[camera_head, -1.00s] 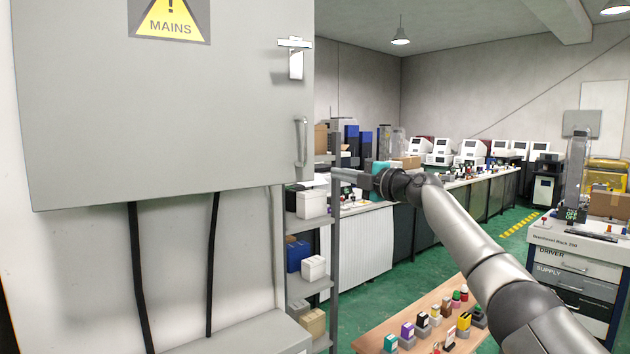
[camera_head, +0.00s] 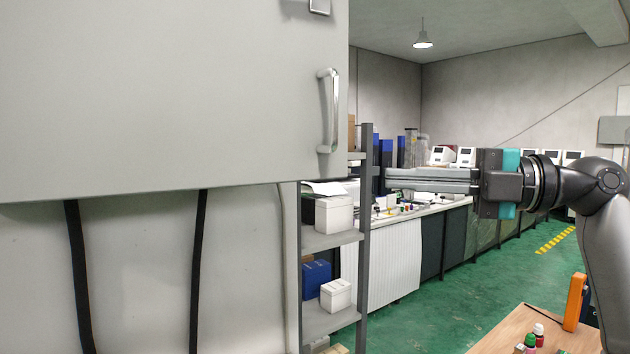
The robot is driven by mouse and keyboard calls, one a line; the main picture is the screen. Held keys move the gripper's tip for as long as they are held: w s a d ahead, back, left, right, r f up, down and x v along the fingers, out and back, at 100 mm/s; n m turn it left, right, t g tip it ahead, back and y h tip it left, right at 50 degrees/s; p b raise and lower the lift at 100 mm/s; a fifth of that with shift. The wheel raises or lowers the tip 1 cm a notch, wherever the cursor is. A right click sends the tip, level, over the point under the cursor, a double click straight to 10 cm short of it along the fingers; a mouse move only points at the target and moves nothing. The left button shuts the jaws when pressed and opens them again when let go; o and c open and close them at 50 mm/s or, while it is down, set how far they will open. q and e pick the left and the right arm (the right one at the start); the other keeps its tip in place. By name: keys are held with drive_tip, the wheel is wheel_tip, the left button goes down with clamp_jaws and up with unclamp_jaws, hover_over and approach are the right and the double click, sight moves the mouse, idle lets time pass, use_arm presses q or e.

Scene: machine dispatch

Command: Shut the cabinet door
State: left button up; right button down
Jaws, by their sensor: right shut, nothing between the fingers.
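The grey cabinet door (camera_head: 180,100) fills the upper left of the head view, facing me almost flat. Its silver vertical handle (camera_head: 329,110) is near the door's right edge. No gap shows along the visible edges. A metal latch part (camera_head: 320,5) is cut off at the top of the view. My right gripper (camera_head: 390,180) points left, with its fingers shut and empty. It is to the right of the door and a little below the handle, apart from both in the picture. My left gripper is out of view.
Two black cables (camera_head: 197,260) hang below the cabinet. A grey shelf rack (camera_head: 335,240) with white and blue boxes stands right of it. A wooden table (camera_head: 510,325) is at lower right. Green floor (camera_head: 440,310) lies open between.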

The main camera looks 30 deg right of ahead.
drive_tip(key=p, duration=0.5)
approach(289, 173)
drive_tip(key=a, duration=0.1)
drive_tip(key=w+a, duration=0.1)
drive_tip(key=a, duration=0.1)
drive_tip(key=w+a, duration=0.1)
drive_tip(key=shift+w+a+r, duration=0.15)
drive_tip(key=shift+w+a, duration=0.05)
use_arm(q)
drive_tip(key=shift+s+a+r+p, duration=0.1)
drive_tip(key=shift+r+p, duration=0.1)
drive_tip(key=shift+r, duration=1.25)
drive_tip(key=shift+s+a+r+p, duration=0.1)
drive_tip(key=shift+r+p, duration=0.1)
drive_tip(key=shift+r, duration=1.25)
use_arm(e)
drive_tip(key=shift+w, duration=0.9)
drive_tip(key=shift+w+d, duration=0.1)
